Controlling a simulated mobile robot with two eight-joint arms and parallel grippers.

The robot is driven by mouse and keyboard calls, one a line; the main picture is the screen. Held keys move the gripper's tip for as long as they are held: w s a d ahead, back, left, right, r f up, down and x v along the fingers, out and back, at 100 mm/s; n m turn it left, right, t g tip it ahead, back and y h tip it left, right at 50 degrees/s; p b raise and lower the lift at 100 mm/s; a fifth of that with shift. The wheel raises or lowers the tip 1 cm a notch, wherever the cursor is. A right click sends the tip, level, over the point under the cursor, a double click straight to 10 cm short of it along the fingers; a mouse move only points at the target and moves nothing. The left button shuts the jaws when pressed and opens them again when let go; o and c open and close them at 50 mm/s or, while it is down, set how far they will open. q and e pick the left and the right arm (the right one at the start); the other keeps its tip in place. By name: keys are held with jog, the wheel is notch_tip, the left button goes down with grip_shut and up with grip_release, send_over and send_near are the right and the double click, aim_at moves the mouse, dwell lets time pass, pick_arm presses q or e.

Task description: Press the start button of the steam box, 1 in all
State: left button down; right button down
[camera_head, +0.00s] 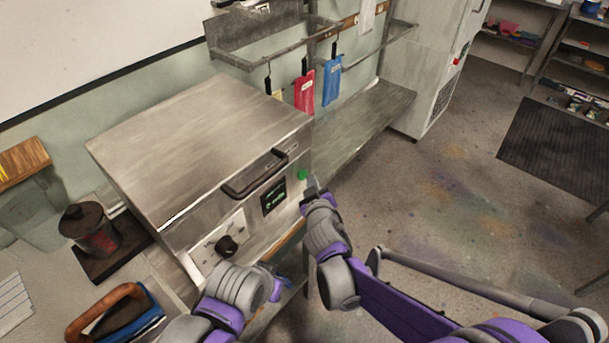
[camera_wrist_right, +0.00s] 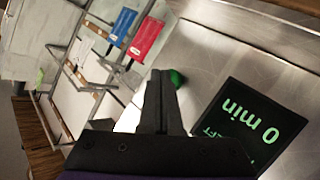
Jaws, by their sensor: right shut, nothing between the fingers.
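The steam box (camera_head: 195,140) is a wide steel box with a dark handle on its lid. Its round green start button (camera_head: 302,174) is on the front panel, right of a black display (camera_head: 273,197). My right gripper (camera_head: 313,187) is shut and empty, its tips close to the button. In the right wrist view, the shut fingers (camera_wrist_right: 160,78) point at the panel. The green button (camera_wrist_right: 178,78) shows just beside their tips, partly hidden; I cannot tell whether they touch. The display (camera_wrist_right: 252,122) reads "0 min". My left gripper (camera_head: 278,282) is low before the box, mostly hidden by its arm.
A black knob (camera_head: 226,245) is on the panel's left. A steel shelf (camera_head: 365,120) stands right of the box, with red (camera_head: 305,92) and blue (camera_head: 331,82) tags hanging above. A dark jar (camera_head: 90,228) stands at left. Open floor (camera_head: 450,190) lies to the right.

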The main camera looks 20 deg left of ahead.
pick_arm(q)
jog(key=shift+r, duration=0.2)
pick_arm(e)
jog(key=shift+w+a, duration=0.15)
jog(key=shift+a, duration=0.35)
dwell(0.6)
jog(key=shift+d, duration=0.1)
jog(key=shift+s+d+f, duration=0.1)
jog(key=shift+s+d, duration=0.15)
jog(key=shift+d, duration=0.35)
pick_arm(q)
jog(key=shift+s+f, duration=0.1)
jog(key=shift+f, duration=0.25)
pick_arm(e)
jog(key=shift+s+d, duration=0.1)
jog(key=shift+d, duration=0.1)
